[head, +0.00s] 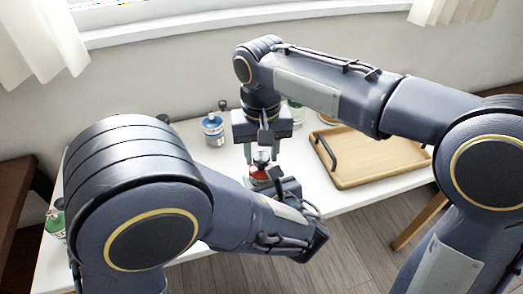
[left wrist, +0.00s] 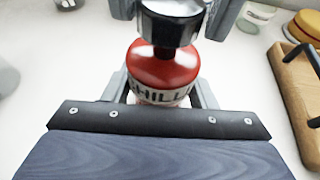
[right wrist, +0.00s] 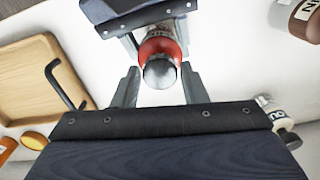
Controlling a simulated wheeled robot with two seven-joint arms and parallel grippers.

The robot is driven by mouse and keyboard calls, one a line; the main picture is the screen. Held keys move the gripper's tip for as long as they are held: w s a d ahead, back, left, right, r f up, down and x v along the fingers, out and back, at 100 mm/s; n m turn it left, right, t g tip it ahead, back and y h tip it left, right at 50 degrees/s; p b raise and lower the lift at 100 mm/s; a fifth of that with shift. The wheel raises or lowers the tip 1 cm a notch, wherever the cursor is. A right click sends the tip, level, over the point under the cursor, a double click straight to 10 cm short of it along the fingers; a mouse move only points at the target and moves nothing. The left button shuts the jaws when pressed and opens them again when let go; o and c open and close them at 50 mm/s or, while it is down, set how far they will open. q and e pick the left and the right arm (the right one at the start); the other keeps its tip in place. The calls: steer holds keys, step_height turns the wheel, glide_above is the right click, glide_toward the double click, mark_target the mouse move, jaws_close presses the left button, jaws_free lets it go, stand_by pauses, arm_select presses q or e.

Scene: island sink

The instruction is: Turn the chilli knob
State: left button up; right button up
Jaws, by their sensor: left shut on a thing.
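The chilli mill (head: 260,174) has a red body with a "CHILL..." label and a dark, shiny knob (left wrist: 172,24) on top. It stands on the white table in front of me. My left gripper (left wrist: 163,92) is shut on the red body from the side. My right gripper (head: 262,152) points down over the mill. Its fingers are open on either side of the knob, with a gap showing in the right wrist view (right wrist: 158,82). In the head view my left gripper's fingers are mostly hidden.
A wooden tray (head: 365,165) with black handles lies to the right. A blue-labelled jar (head: 212,128) stands behind left, and a green one (head: 56,220) is at the far left, partly hidden by my left arm. The white table (head: 345,197) has bare surface before the tray.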

mark_target(262, 157)
steer(key=o, duration=0.3)
steer(key=shift+r, duration=0.1)
step_height(262, 157, up, 12)
steer(key=shift+f, duration=0.1)
stand_by(0.4)
stand_by(0.7)
step_height(262, 157, down, 12)
steer(key=n, duration=0.7)
stand_by(0.3)
